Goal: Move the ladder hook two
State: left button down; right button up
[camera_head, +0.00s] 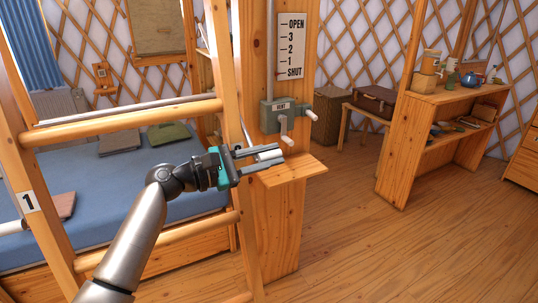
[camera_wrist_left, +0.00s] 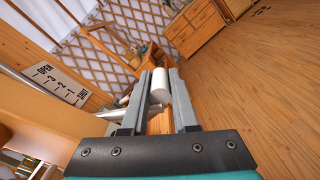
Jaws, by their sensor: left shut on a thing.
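A wooden ladder (camera_head: 133,125) with round rungs stands in the left half of the head view, a "1" label (camera_head: 29,202) on its left rail. I cannot make out a ladder hook marked two. My left gripper (camera_head: 262,153) reaches past the ladder's right rail, over a small wooden shelf (camera_head: 293,171). Its fingers are shut on a white cylinder (camera_head: 268,155), which also shows between the fingers in the left wrist view (camera_wrist_left: 160,87). I cannot tell whether the cylinder joins the vent crank just above. My right gripper is not in view.
A grey vent box (camera_head: 273,116) with a crank is on the wooden post, below a scale sign (camera_head: 290,45) reading OPEN to SHUT. A blue bed (camera_head: 150,185) lies behind the ladder. A wooden shelf unit (camera_head: 425,135) stands right. The floor (camera_head: 400,250) at front right is clear.

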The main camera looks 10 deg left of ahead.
pick_arm(q)
jog(key=shift+f, duration=0.4)
jog(key=c, duration=0.7)
grip_release()
jog(key=shift+w, duration=0.1)
jog(key=shift+r, duration=0.15)
jog(key=shift+a, duration=0.1)
jog(key=v, duration=1.5)
jog(key=shift+a, duration=0.1)
